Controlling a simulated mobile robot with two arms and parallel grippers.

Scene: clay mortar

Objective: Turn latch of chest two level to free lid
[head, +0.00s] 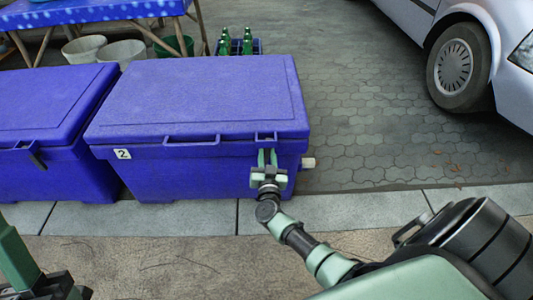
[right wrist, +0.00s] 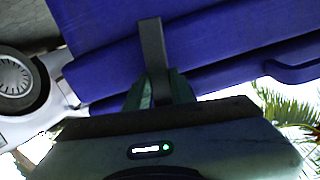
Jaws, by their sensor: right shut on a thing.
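Chest two (head: 200,95) is a blue chest with a white label "2" (head: 122,154) on its front; its lid is down. My right gripper (head: 267,160) is at the right part of the chest's front, just under the lid's edge. In the right wrist view its green fingers (right wrist: 158,90) are shut on the dark bar-shaped latch (right wrist: 152,45). The latch stands upright in that picture and crosses the seam between the blue parts. In the head view the gripper hides most of the latch. Dark and green parts of my left arm show at the bottom left; its jaws cannot be made out.
Another blue chest (head: 45,100) with a dark, slanted latch (head: 38,160) stands close on the left. Behind are a blue table (head: 90,12), tubs (head: 120,52) and a crate of green bottles (head: 247,45). A car (head: 470,50) stands at the right. The paving between is clear.

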